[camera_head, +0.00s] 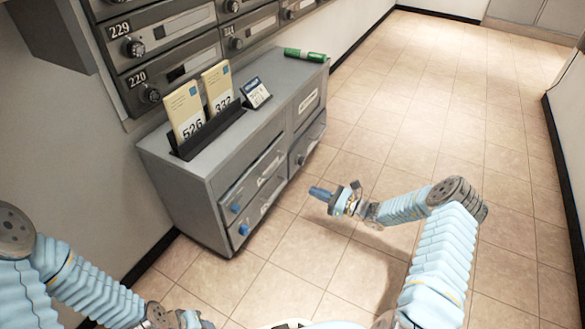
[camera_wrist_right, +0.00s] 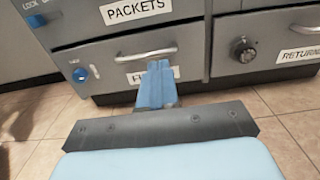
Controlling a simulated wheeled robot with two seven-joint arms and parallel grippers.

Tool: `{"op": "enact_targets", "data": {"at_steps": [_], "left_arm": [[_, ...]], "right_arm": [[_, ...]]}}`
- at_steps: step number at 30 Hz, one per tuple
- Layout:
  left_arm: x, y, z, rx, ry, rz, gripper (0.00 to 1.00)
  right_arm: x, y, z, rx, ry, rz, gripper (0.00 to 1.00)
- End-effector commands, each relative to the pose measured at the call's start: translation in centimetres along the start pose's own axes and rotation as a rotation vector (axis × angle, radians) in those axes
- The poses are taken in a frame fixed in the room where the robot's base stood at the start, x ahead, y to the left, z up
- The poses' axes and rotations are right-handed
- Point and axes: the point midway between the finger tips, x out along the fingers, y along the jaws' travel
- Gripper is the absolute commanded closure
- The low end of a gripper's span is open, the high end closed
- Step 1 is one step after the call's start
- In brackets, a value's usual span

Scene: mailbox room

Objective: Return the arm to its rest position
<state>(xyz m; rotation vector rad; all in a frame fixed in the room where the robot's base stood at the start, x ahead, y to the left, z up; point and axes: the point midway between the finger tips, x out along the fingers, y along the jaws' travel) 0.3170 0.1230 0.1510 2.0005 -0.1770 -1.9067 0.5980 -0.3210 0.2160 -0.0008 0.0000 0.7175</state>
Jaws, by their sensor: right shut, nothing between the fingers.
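My right arm (camera_head: 440,255) reaches in from the bottom right in the head view and bends at the elbow. Its gripper (camera_head: 321,193) is shut and empty, in the air to the right of the grey cabinet (camera_head: 185,205) and apart from it. In the right wrist view the closed blue fingers (camera_wrist_right: 157,85) point toward the cabinet's drawer fronts and cover part of a label. My left arm (camera_head: 95,290) lies at the lower left of the head view. Its gripper end is at the bottom edge, and its jaws cannot be made out.
The cabinet top holds a dark rack (camera_head: 210,135) with two yellowish cards, a small sign (camera_head: 257,93) and a green cylinder (camera_head: 305,55). Numbered mailboxes (camera_head: 165,35) line the wall behind. The tiled floor (camera_head: 420,110) is clear to the right.

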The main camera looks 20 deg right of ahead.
Motion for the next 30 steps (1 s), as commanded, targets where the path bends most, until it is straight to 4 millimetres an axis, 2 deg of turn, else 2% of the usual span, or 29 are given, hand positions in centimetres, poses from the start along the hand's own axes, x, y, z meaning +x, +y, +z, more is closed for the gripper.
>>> {"op": "enact_targets", "data": {"at_steps": [5, 8, 11, 14, 15, 17, 18, 21, 24, 26, 29, 30], "left_arm": [[0.0, 0.0, 0.0, 0.000, 0.000, 0.000, 0.62], [0.0, 0.0, 0.0, 0.000, 0.000, 0.000, 0.62], [0.0, 0.0, 0.0, 0.000, -0.001, 0.000, 0.62], [0.0, 0.0, 0.0, 0.000, 0.000, 0.000, 0.62], [0.0, 0.0, 0.0, 0.000, 0.000, 0.000, 0.62], [0.0, 0.0, 0.0, 0.000, 0.000, 0.000, 0.62], [0.0, 0.0, 0.0, 0.000, 0.000, 0.000, 0.62], [0.0, 0.0, 0.0, 0.000, 0.000, 0.000, 0.62], [0.0, 0.0, 0.0, 0.000, 0.000, 0.000, 0.62], [0.0, 0.0, 0.0, 0.000, 0.000, 0.000, 0.62], [0.0, 0.0, 0.0, 0.000, 0.000, 0.000, 0.62], [-1.7, 0.7, 0.0, 0.000, -0.002, 0.000, 0.62]], "right_arm": [[-0.2, 0.1, -0.1, 0.000, 0.002, 0.002, 1.00], [0.5, 1.5, -0.5, -0.008, 0.034, 0.043, 1.00], [1.9, 5.7, -1.9, -0.048, 0.132, 0.168, 1.00], [2.7, 12.9, -4.4, -0.150, 0.298, 0.389, 1.00], [2.4, 16.2, -5.5, -0.220, 0.375, 0.500, 1.00], [1.0, 20.9, -7.1, -0.353, 0.484, 0.676, 1.00], [-0.3, 23.7, -8.0, -0.464, 0.548, 0.796, 1.00], [-4.4, 28.6, -9.4, -0.816, 0.657, 1.086, 1.00], [-7.1, 30.7, -9.1, -1.175, 0.658, 1.284, 1.00], [-7.9, 31.7, -8.4, -1.381, 0.616, 1.364, 1.00], [-8.4, 33.5, -6.4, -1.711, 0.482, 1.440, 1.00], [-8.3, 33.6, -4.3, -1.751, 0.465, 1.438, 1.00]]}}
